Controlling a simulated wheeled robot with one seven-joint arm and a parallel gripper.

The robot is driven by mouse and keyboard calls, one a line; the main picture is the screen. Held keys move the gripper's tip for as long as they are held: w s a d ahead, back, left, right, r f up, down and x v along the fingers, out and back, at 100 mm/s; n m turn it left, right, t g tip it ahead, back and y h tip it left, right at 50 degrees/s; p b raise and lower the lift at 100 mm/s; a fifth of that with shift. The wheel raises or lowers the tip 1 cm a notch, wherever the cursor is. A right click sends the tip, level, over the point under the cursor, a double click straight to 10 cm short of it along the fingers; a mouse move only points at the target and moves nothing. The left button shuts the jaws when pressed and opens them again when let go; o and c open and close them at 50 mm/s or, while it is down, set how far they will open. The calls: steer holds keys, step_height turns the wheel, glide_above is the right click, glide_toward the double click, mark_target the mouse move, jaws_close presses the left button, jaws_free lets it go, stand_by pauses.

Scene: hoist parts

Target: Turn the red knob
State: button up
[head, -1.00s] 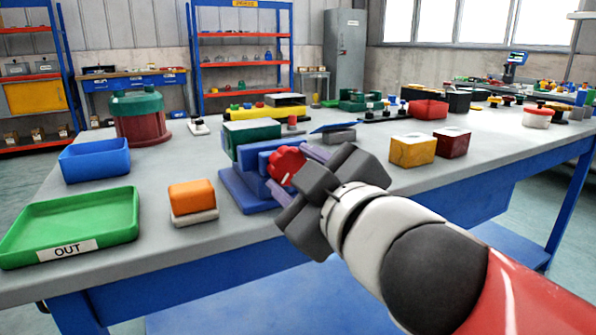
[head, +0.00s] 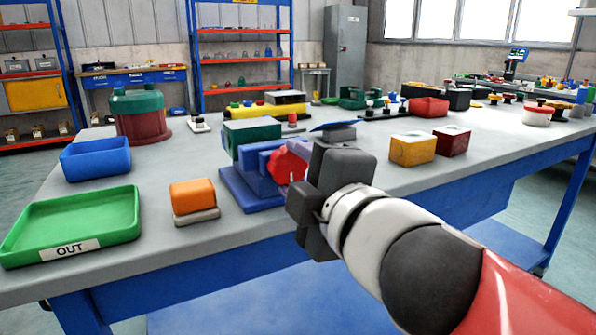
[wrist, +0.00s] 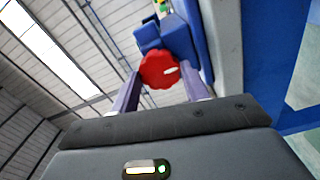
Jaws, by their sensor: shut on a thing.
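The red knob (head: 289,162) is a scalloped disc on the front of a blue fixture (head: 250,192) at the front edge of the bench. In the wrist view the knob (wrist: 158,69) faces me, with a white mark on its right part. My gripper (wrist: 162,84) has one purple-grey finger on each side of the knob and is shut on it. In the head view my dark gripper body hides the knob's right side and most of the fingers.
An orange block (head: 193,196) on a grey base stands left of the fixture. A green OUT tray (head: 75,222) and a blue bin (head: 95,160) lie further left. Yellow (head: 412,150) and dark red (head: 449,141) blocks stand to the right.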

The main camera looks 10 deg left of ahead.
steer(key=shift+w+d, duration=0.1)
steer(key=shift+d, duration=0.05)
steer(key=o, duration=0.8)
steer(key=shift+d, duration=0.1)
steer(key=shift+o, duration=0.9)
steer(key=shift+s, duration=0.25)
steer(key=p+v, duration=0.2)
steer(key=v, duration=0.5)
steer(key=shift+d, duration=0.2)
steer(key=shift+f, duration=0.1)
